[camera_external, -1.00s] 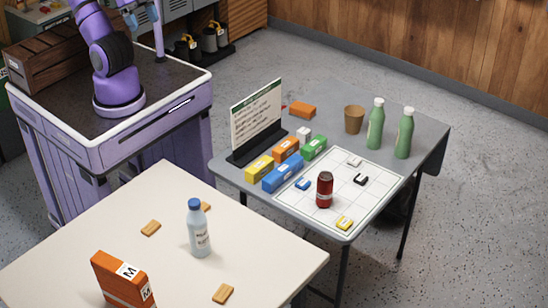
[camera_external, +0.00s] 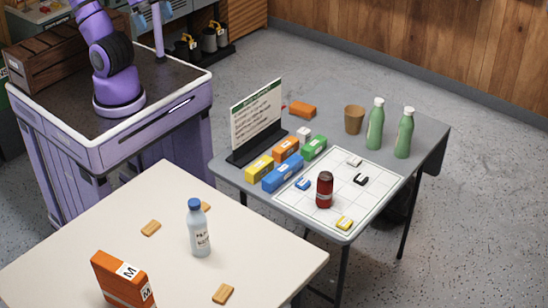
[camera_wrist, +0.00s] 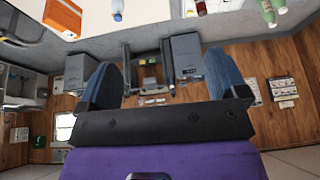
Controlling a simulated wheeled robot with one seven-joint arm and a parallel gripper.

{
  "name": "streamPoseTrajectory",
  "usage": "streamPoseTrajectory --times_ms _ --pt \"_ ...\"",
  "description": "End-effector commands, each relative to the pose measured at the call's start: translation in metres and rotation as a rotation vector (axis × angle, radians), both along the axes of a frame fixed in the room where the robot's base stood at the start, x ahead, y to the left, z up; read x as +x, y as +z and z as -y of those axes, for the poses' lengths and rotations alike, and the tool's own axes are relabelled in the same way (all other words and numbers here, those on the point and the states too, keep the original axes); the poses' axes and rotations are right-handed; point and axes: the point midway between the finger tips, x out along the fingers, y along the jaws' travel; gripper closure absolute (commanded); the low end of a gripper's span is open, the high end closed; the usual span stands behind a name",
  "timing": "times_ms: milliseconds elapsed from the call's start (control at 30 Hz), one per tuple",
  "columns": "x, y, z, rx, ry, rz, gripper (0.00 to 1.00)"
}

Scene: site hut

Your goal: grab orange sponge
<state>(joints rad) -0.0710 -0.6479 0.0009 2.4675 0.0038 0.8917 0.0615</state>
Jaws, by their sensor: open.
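A plain orange block that looks like the sponge (camera_external: 302,109) lies on the far left part of the grey table, behind the sign and left of the brown cup. My gripper (camera_wrist: 165,80) shows in the wrist view with its two blue fingers spread apart and nothing between them. It is well away from the grey table. In the external view my arm rises at the upper left, and its end is mostly cut off by the top edge. I cannot make out the sponge in the wrist view.
The white table (camera_external: 100,220) in front holds a bottle (camera_external: 198,230) and an orange box (camera_external: 120,280).

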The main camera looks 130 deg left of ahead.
Motion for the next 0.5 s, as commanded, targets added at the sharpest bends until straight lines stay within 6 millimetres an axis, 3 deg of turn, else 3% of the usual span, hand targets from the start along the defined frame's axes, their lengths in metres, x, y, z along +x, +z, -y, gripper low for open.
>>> streamPoseTrajectory --times_ms 267,500 --pt "0.077 -0.001 -0.052 0.038 0.036 -0.076 0.08" --pt "0.136 -0.020 -0.113 0.057 0.057 -0.138 0.08"
